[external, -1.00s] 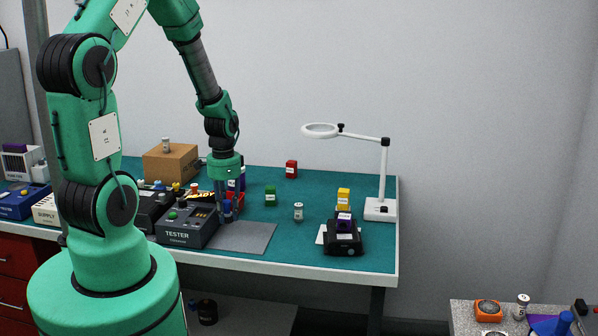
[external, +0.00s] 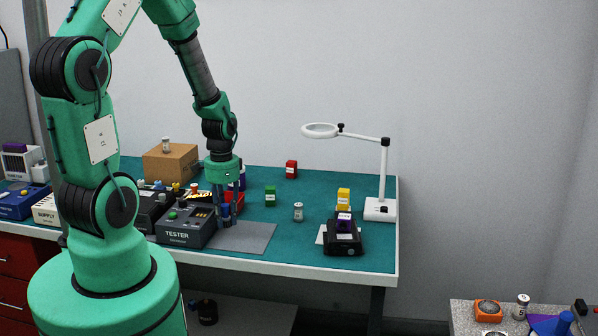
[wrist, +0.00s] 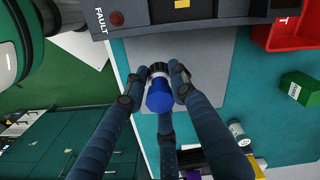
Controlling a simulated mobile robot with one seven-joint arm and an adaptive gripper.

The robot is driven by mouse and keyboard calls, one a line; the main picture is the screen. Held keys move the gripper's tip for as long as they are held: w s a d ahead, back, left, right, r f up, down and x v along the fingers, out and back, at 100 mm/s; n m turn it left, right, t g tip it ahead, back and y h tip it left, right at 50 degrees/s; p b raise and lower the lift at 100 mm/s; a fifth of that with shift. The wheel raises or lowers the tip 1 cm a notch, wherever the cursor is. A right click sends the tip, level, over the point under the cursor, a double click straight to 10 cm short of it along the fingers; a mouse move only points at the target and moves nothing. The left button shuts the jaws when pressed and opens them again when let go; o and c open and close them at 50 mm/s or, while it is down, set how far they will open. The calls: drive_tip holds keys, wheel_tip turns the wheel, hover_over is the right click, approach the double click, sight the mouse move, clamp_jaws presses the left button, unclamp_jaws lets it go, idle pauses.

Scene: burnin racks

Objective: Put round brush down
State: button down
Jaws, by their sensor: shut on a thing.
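The round brush (wrist: 159,97) has a blue handle and a dark end with a pale band. In the wrist view it sits between my gripper's fingertips (wrist: 154,84), which press on it from the sides. In the external view my gripper (external: 226,212) points down over the left part of the grey mat, beside the tester, and its fingers mostly hide the brush. The grey mat (external: 247,239) also shows under the brush in the wrist view (wrist: 205,62). I cannot tell whether the brush touches the mat.
The tester (external: 180,238) stands just left of my gripper. A red bin (wrist: 297,36) is close by, partly behind my fingers in the external view. A green block (external: 270,197), a small white-labelled cylinder (external: 298,213) and a black device (external: 343,246) stand to the right. The mat's right part is clear.

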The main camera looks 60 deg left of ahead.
drive_tip(key=s+d, duration=0.7)
drive_tip(key=d, duration=0.1)
drive_tip(key=shift+s+d+b, duration=0.4)
drive_tip(key=shift+w+r, duration=0.1)
drive_tip(key=b, duration=0.2)
hover_over(252, 237)
drive_tip(key=shift+d+f, duration=0.1)
drive_tip(key=shift+f, duration=0.65)
drive_tip(key=shift+f, duration=0.1)
drive_tip(key=shift+f+b, duration=0.3)
drive_tip(key=shift+f, duration=1.35)
drive_tip(key=shift+f, duration=0.15)
drive_tip(key=c, duration=1.4)
unclamp_jaws()
drive_tip(key=shift+c, duration=0.2)
